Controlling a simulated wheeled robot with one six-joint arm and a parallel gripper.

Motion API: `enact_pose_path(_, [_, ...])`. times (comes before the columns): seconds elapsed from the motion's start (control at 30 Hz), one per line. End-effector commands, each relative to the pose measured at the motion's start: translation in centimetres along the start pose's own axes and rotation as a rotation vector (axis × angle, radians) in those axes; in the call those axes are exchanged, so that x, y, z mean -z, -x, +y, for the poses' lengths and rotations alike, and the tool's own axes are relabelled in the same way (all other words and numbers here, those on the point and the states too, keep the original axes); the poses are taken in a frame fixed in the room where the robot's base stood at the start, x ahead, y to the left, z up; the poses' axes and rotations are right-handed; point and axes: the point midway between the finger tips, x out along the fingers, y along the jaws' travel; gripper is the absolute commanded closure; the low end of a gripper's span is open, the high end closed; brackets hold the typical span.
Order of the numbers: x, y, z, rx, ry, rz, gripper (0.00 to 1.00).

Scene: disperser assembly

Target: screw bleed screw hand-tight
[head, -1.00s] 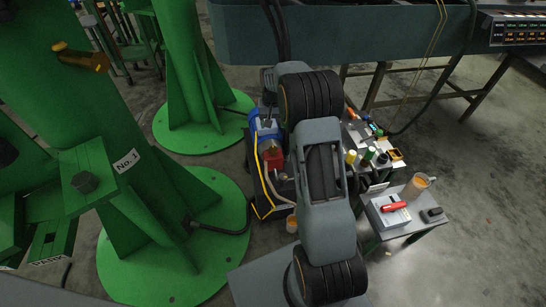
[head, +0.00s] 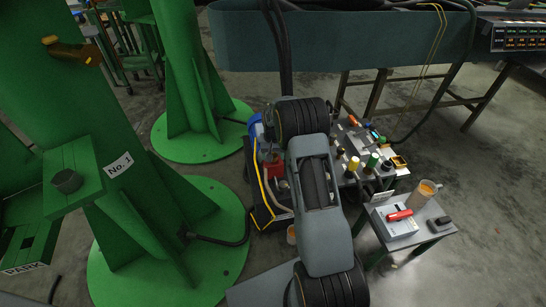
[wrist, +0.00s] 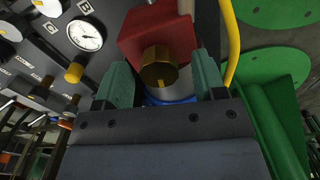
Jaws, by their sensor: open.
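A brass hex-headed screw (wrist: 157,70), which looks like the bleed screw, sticks out of a red block (wrist: 150,28) in the wrist view. My gripper (wrist: 162,76) is open. Its two green fingers stand to the left and right of the screw head with visible gaps, so it does not grip the screw. How deep the screw sits in the block is hidden. In the head view the red block (head: 273,167) shows beside my arm; my gripper is hidden there.
A yellow hose (wrist: 232,45) runs close to the right finger. A gauge (wrist: 86,36) and several knobs are on a dark panel at left. A small table (head: 410,240) holds a grey box with a red item and a beaker. Green columns (head: 110,170) stand at left.

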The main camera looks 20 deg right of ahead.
Motion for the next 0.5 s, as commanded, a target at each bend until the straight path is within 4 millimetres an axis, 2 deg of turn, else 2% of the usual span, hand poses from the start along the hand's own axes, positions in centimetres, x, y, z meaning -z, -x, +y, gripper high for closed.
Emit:
enact_pose_path(0.37, [0.0,-0.35,0.0,0.0,0.0,0.0,0.36])
enact_pose_path(0.5, [-0.01,-0.34,0.0,0.0,0.0,0.0,0.49])
